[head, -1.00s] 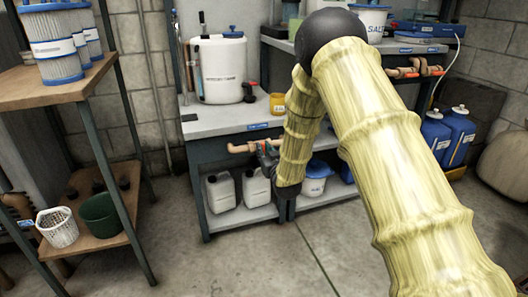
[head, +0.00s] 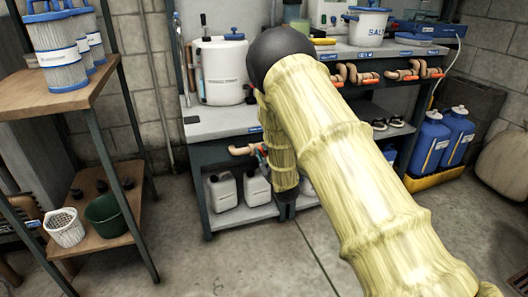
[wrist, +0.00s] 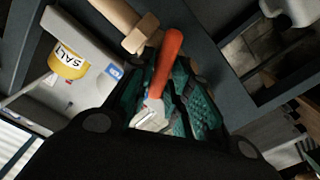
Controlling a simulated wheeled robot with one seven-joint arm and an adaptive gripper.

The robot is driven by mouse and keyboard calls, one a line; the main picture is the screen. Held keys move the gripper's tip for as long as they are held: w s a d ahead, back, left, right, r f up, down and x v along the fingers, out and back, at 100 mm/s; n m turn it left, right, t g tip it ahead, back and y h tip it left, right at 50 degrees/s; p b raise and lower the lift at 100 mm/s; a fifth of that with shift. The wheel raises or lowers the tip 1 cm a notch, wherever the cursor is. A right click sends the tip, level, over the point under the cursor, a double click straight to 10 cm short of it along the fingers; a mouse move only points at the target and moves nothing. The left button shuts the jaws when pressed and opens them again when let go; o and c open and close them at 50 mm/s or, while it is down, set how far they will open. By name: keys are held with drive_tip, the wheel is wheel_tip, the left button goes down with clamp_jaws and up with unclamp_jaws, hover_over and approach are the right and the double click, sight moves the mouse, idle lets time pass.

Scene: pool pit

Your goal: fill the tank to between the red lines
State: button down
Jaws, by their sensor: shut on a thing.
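A white lidded tank (head: 219,75) stands on the bench in the head view. Its dark label is too small to read, and I cannot make out red lines on it. Below the bench top a tan pipe (head: 243,150) sticks out, with an orange-red valve handle at its end. In the wrist view the red handle (wrist: 169,55) runs between the teal finger pads of my gripper (wrist: 160,98), which is shut on it. A pale metal part (wrist: 150,116) shows at the handle's lower end. In the head view my arm mostly hides the gripper.
More tan pipes with orange handles (head: 410,72) line the right bench. A SALT bucket (head: 368,22) stands above them. White jugs (head: 222,190) sit on the lower shelf, and blue jugs (head: 430,143) at right. A wooden rack (head: 55,100) stands left. The floor between is clear.

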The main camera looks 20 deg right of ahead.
drive_tip(key=shift+f+n, duration=0.1)
drive_tip(key=shift+n, duration=0.2)
drive_tip(key=c, duration=1.4)
unclamp_jaws()
drive_tip(key=shift+c, duration=0.2)
drive_tip(key=shift+s, duration=0.1)
drive_tip(key=s, duration=1.2)
drive_tip(key=shift+d, duration=0.2)
